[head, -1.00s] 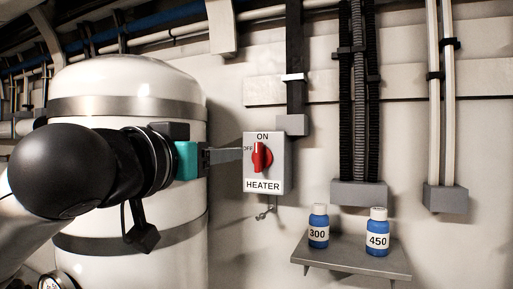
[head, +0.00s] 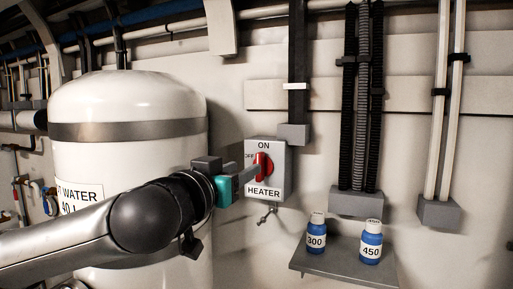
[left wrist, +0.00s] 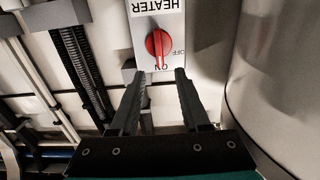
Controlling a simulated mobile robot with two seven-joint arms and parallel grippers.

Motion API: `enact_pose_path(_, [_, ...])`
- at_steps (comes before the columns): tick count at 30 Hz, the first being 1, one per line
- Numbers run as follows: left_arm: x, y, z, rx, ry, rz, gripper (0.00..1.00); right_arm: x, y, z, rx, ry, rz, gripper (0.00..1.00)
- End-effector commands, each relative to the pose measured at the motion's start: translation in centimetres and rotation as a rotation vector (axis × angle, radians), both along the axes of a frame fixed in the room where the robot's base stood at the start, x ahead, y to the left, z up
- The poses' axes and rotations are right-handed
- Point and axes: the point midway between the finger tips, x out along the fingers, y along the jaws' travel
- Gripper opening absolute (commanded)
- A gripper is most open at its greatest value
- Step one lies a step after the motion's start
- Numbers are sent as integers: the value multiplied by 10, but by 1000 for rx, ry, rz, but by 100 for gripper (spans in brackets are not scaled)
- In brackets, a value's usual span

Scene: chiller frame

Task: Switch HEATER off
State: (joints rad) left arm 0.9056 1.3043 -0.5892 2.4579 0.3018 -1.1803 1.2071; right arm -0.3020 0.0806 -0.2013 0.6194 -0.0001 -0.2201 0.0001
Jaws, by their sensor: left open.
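The HEATER switch box (head: 280,180) is a grey box on the wall with a red rotary knob (head: 268,166); ON is at its top and OFF at its left. The left wrist view shows the box upside down, and the knob (left wrist: 158,43) has its pointer line toward ON. My right gripper is not in view.
A large white hot water tank (head: 130,105) stands left of the box, close to my arm. A shelf (head: 340,266) below right holds two blue bottles, 300 (head: 316,235) and 450 (head: 370,244). Cable conduits (head: 362,100) run down the wall at right.

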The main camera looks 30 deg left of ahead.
Motion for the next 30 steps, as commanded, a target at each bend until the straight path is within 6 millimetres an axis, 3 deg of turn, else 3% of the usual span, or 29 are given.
enact_pose_path(1, [3,0,3,3,4,0,46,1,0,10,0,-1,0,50])
enact_pose_path(9, [49,3,2,-2,1,0,46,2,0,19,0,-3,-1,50])
enact_pose_path(15, [70,4,1,-1,0,0,46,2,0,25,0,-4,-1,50])
enact_pose_path(28, [77,4,0,2,0,-1,46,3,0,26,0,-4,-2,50])
enact_pose_path(30, [77,4,0,2,0,-1,41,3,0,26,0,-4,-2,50])
